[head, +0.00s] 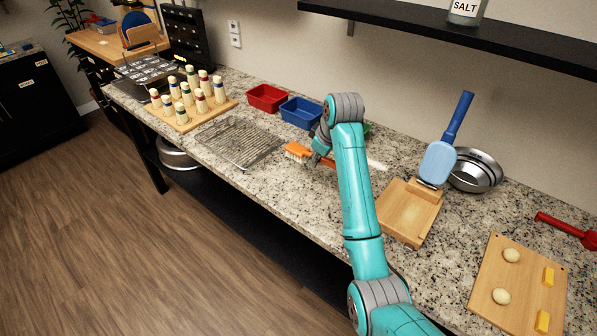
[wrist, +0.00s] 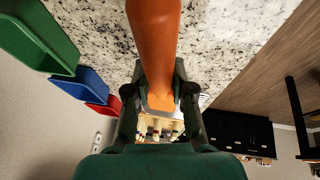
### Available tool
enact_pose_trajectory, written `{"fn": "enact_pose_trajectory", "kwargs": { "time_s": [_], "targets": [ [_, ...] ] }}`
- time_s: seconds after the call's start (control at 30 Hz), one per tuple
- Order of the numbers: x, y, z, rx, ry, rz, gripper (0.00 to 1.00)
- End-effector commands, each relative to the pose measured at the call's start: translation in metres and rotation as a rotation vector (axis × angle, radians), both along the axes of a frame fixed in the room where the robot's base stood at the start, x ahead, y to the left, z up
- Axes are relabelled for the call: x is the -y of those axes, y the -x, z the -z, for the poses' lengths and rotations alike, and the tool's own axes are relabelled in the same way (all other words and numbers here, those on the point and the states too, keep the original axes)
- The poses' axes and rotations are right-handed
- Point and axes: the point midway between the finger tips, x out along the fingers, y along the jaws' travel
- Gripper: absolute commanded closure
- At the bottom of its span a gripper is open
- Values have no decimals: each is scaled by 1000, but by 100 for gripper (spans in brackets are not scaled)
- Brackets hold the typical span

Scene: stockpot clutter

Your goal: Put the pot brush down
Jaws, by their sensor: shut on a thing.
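The orange pot brush (head: 297,150) is at my gripper (head: 318,157), over the middle of the speckled counter, just right of the wire rack. In the wrist view the orange handle (wrist: 155,45) runs between the two fingers of my gripper (wrist: 157,98), which are shut on it. The brush is low over the counter. I cannot tell whether it touches the surface. My arm hides part of the brush in the head view.
A wire rack (head: 238,142) lies left of the brush. Red (head: 267,97), blue (head: 302,112) and green (wrist: 38,35) bins stand behind. A wooden block (head: 407,212) and steel pan (head: 476,171) are to the right. Counter (head: 280,195) in front of the brush is bare.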

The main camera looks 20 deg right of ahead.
Motion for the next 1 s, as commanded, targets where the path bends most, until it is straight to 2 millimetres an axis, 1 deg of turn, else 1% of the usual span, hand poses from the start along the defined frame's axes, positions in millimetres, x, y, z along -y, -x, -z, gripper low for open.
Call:
{"fn": "enact_pose_trajectory", "kwargs": {
  "time_s": [0.03,0.13,0.2,0.43,0.6,0.7,1.0],
  "targets": [
    [0,1,11,-3,0,0,100],
    [0,0,26,-1,0,-1,100],
    [0,0,34,-1,0,-1,100],
    [-1,0,49,-1,0,-1,100],
    [-1,0,72,-1,0,-1,100],
    [-1,0,77,1,0,-1,100],
    [-1,0,79,1,0,-1,100]
  ]
}}
